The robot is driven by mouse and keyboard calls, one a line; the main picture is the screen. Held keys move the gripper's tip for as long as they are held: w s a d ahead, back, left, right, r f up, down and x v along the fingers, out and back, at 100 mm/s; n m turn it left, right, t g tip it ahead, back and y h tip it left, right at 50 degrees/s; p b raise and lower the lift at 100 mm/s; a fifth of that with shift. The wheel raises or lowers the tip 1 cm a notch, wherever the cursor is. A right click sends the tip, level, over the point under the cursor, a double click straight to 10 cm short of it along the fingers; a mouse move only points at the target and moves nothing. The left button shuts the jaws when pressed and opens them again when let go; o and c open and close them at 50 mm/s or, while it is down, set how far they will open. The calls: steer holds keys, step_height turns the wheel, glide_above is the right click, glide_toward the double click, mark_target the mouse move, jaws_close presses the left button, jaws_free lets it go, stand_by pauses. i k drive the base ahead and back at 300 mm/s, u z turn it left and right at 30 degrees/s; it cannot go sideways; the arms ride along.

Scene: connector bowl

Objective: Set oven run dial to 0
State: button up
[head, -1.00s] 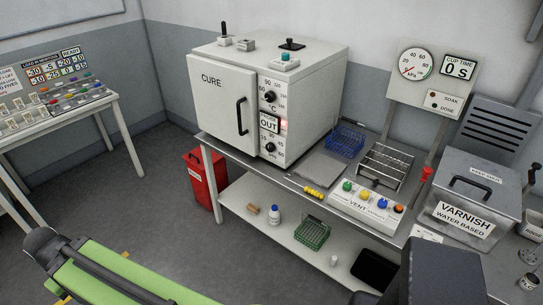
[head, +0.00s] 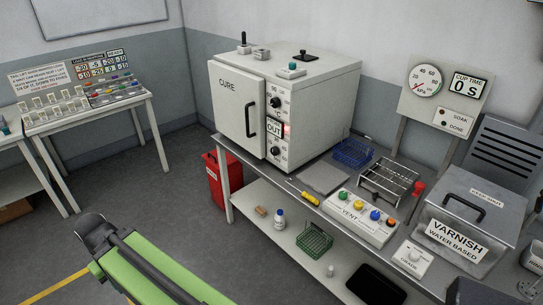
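The oven (head: 236,111), a white cabinet marked CURE, stands on the bench with its door shut. Its front strip has an upper black dial (head: 275,103) by a C mark and a lower black dial (head: 275,151) with numbers around it. An OUT display (head: 274,129) sits between them, with a small reddish light beside it. The lower dial appears to be the run dial; its pointer is too small to read. I cannot make out my gripper. My green arm link crosses the bottom left, well apart from the oven.
The bench holds a yellow-handled tool (head: 303,192), a grey plate (head: 324,178), a blue basket (head: 352,153), a wire rack (head: 388,181), a VENT button box (head: 358,219) and a varnish tank (head: 472,216). A red bin (head: 217,178) stands under its left end. Floor left of it is clear.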

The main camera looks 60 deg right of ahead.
mark_target(275, 151)
steer(key=z, duration=0.1)
steer(key=i, duration=0.9)
steer(key=u, duration=0.1)
